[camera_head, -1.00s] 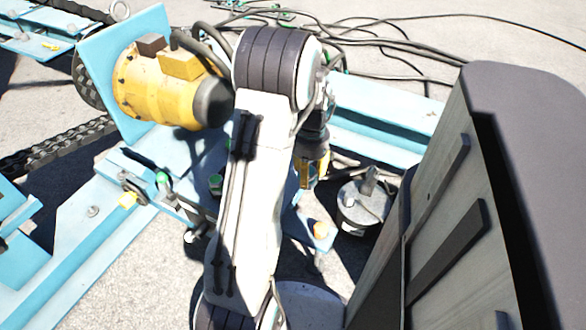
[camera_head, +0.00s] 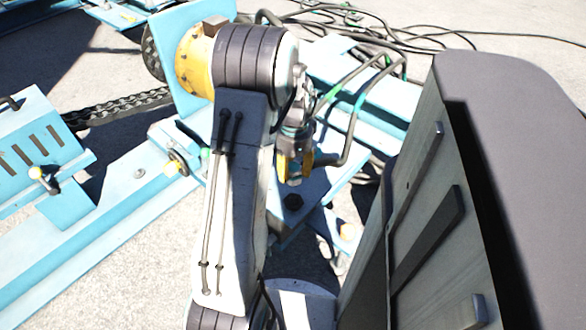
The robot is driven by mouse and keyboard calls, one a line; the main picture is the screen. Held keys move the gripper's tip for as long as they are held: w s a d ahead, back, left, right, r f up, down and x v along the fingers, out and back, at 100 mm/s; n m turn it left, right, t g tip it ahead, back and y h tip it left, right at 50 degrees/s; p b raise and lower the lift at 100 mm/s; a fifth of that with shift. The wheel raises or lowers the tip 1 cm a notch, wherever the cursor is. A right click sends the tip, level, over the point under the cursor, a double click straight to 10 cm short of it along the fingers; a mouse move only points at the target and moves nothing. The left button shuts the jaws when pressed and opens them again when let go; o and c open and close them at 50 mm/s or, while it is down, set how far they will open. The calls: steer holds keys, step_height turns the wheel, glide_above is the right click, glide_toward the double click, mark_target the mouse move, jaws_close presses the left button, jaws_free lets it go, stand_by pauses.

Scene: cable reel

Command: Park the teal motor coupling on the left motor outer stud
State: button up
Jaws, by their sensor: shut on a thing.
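My gripper (camera_head: 296,172), with yellow-sided fingers, is low in the middle of the head view and shut. The teal motor coupling at the hose's end is largely hidden between the fingers. The yellow motor (camera_head: 193,62) stands upper left, partly behind my arm. I cannot pick out the left motor outer stud.
Several black cables (camera_head: 400,38) lie loose at the back. My own body blocks the right side. Bare pavement shows at lower left.

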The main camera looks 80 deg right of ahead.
steer(key=shift+m, duration=0.3)
steer(key=shift+f, duration=0.2)
steer(key=b, duration=0.7)
glide_above(293, 197)
step_height(293, 197, down, 6)
steer(key=shift+d+f, duration=0.15)
steer(key=shift+f, duration=0.1)
steer(key=shift+f+b, duration=0.45)
steer(key=shift+f, duration=0.5)
steer(key=shift+f, duration=0.5)
steer(key=o, duration=1.3)
steer(key=shift+c, duration=0.2)
steer(key=shift+r, duration=0.15)
